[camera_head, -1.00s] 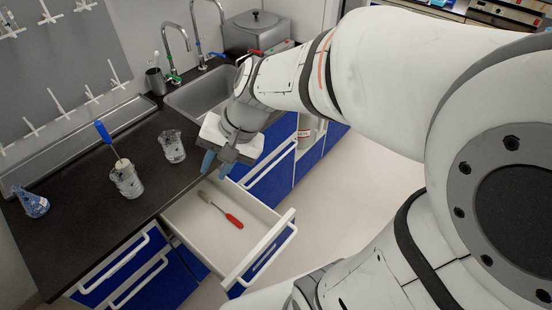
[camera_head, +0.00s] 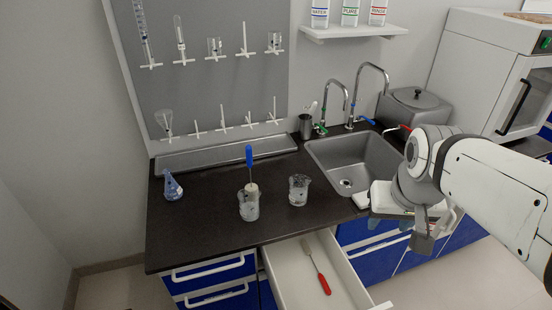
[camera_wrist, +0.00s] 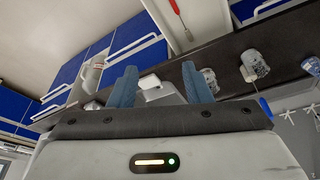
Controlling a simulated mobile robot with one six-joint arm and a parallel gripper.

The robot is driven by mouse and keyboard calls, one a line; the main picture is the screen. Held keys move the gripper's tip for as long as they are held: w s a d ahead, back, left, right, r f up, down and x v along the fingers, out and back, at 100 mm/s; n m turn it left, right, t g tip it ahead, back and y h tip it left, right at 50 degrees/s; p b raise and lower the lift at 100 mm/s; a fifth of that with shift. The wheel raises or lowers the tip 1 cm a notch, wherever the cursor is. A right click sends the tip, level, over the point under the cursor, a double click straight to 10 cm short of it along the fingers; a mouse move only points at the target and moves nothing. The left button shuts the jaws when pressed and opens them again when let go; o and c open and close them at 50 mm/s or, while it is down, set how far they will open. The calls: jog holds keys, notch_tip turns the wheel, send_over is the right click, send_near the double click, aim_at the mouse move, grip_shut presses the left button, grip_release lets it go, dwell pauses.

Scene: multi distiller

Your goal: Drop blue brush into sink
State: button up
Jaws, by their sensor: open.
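The blue brush (camera_head: 249,157) stands handle up in a glass beaker (camera_head: 249,206) on the dark counter, left of the sink. Its blue handle also shows at the right of the wrist view (camera_wrist: 265,106). The grey sink (camera_head: 347,180) is set into the counter, with its basin partly in view and a drain at the bottom.
A second beaker (camera_head: 298,190) stands between the brush's beaker and the sink. A blue flask (camera_head: 172,186) is at the left. An open drawer (camera_head: 290,275) below holds a red-handled tool (camera_head: 320,272). Taps (camera_head: 344,100) rise behind the sink. The front left counter is clear.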

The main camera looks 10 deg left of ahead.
jog(key=w+a+r+n+p, duration=0.1)
jog(key=w+a+r, duration=0.1)
jog(key=w+a, duration=0.3)
jog(key=w+a+r+n, duration=0.1)
jog(key=w+a, duration=0.1)
jog(key=w, duration=0.5)
jog(key=n+y+p, duration=0.1)
jog(key=n+p, duration=0.2)
jog(key=p, duration=0.1)
send_near(248, 146)
jog(key=d+x, duration=0.1)
jog(key=x, duration=0.4)
jog(key=p+x, duration=0.1)
jog(key=x, duration=0.1)
jog(key=p+x, duration=0.1)
jog(key=x, duration=0.2)
jog(key=a+p+x, duration=0.1)
jog(key=x, duration=0.2)
jog(key=shift+s, duration=0.1)
jog(key=shift+r, duration=0.1)
grip_shut()
